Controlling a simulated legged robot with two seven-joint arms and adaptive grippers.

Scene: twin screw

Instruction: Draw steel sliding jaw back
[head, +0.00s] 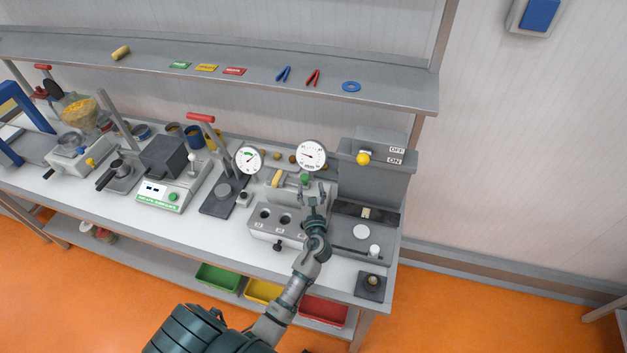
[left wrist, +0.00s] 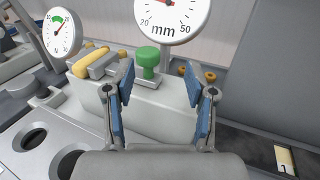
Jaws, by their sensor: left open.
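A green knob (head: 304,179) stands upright on a small steel piece of the bench fixture (head: 290,196). In the left wrist view the green knob (left wrist: 148,57) sits on this steel piece (left wrist: 150,83), which looks like the sliding jaw. A yellow grip (left wrist: 88,53) lies beside a grey block to its left. My left gripper (head: 314,192) is above the fixture, close to the knob. In the left wrist view its two blue-padded fingers (left wrist: 160,78) are spread, with the knob visible beyond the gap between them. It holds nothing. My right gripper is not in view.
A force dial (head: 248,158) and a mm dial (head: 311,154) stand behind the fixture. A block with round holes (head: 281,223) is in front. A dark flat unit (head: 362,233) and a grey switch box (head: 376,170) stand at the right. A shelf (head: 200,75) runs above.

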